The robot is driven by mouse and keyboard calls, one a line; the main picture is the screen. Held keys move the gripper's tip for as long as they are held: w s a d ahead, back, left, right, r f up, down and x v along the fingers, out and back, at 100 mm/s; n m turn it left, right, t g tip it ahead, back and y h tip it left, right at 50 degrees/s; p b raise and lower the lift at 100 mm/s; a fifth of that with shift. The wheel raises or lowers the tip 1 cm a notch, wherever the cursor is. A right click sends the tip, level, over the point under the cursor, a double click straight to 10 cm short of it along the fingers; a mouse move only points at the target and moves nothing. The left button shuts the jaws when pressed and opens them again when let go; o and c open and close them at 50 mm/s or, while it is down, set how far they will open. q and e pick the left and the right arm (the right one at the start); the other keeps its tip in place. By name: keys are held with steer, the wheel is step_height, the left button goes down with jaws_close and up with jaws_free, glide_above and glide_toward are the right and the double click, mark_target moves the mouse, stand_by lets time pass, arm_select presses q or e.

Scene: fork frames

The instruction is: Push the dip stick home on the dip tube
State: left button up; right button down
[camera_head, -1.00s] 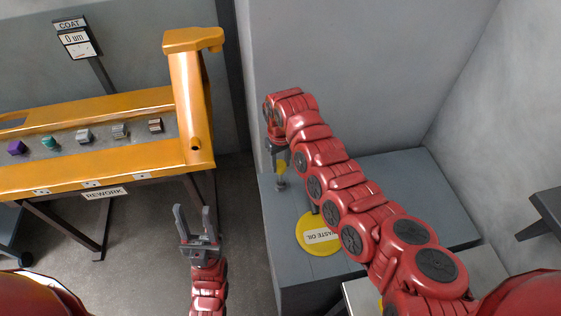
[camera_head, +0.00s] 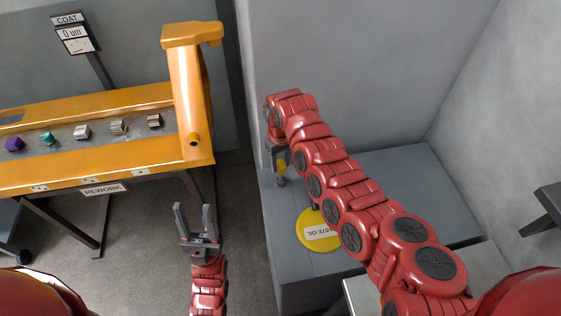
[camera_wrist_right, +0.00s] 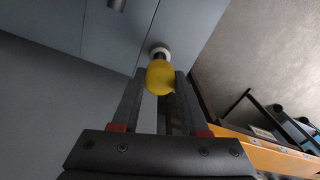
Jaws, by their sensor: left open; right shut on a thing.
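The dip stick has a yellow handle (camera_head: 282,165), which also shows in the wrist view (camera_wrist_right: 159,77). My right gripper (camera_head: 278,163) is shut on this handle, above the left end of the grey box. The dip tube (camera_head: 281,182) is a short grey stub on the box top. In the wrist view its pale collar (camera_wrist_right: 160,49) shows just past the handle, with a short dark stretch between them. How deep the stick sits is hidden. My left gripper (camera_head: 196,216) is open and empty, its fingers pointing up in the picture, left of the box.
The grey box (camera_head: 300,271) stands against the wall, with a yellow WASTE OIL disc (camera_head: 309,242) on top. My right arm crosses above it. A yellow bench (camera_head: 120,165) with several small parts and a post stands at the left. Floor shows between bench and box.

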steer(key=shift+f+b, duration=1.45)
steer(key=shift+f, duration=0.8)
steer(key=shift+c, duration=1.7)
jaws_free()
steer(key=shift+r, duration=0.15)
steer(key=shift+r, duration=0.3)
step_height(320, 180, up, 8)
steer(key=b, duration=0.3)
steer(key=shift+w+f, duration=0.1)
steer(key=shift+f, duration=0.1)
step_height(320, 180, up, 9)
steer(key=shift+b, duration=0.35)
steer(key=shift+s+f, duration=0.1)
steer(key=shift+s, duration=0.1)
